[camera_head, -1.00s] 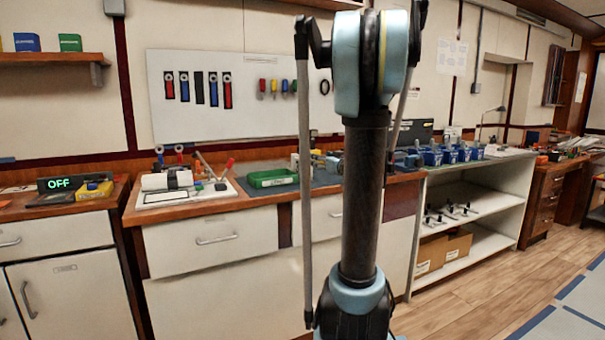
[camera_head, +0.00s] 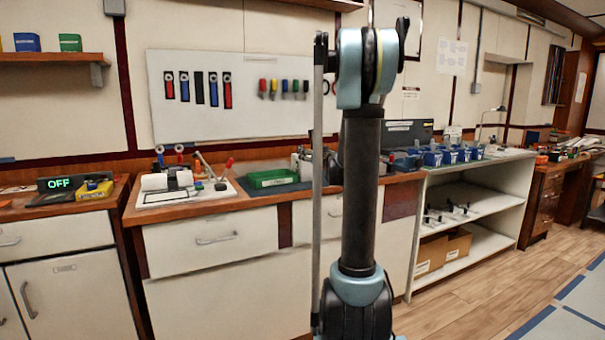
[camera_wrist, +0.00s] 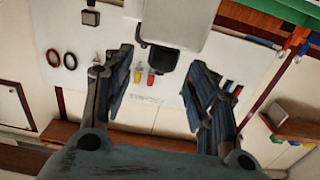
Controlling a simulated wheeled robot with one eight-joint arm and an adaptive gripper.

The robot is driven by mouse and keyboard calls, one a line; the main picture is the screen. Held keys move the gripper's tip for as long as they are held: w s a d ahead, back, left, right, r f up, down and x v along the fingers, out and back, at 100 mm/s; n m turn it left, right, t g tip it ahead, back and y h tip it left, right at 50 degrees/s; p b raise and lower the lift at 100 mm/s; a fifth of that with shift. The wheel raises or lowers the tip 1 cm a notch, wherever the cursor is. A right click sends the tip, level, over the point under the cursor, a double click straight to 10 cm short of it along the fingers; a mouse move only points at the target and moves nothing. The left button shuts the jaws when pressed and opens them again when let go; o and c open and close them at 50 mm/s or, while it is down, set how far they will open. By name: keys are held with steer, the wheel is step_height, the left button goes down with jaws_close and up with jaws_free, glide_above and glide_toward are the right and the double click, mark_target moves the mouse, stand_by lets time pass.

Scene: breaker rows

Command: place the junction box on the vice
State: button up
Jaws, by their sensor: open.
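My gripper (camera_wrist: 158,75) shows in the wrist view with its two dark fingers spread apart and nothing clasped between them. A pale block with a dark end (camera_wrist: 172,25) lies at the top middle of that view, near the fingertips; I cannot tell what it is or how far away it is. I cannot make out the junction box for certain in either view. A blue-grey item (camera_head: 405,161) on the bench just right of my arm may be the vice, but it is partly hidden and too small to tell.
A green tray (camera_head: 272,178) sits on the middle bench, left of my arm. A white board with tools (camera_head: 180,172) is further left. Several blue bins (camera_head: 450,155) line the right bench. A tool panel (camera_head: 240,120) hangs on the wall. Open floor (camera_head: 465,305) lies at right.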

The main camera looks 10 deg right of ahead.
steer(key=shift+x, duration=2.75)
steer(key=shift+s+a+r, duration=0.1)
jaws_close()
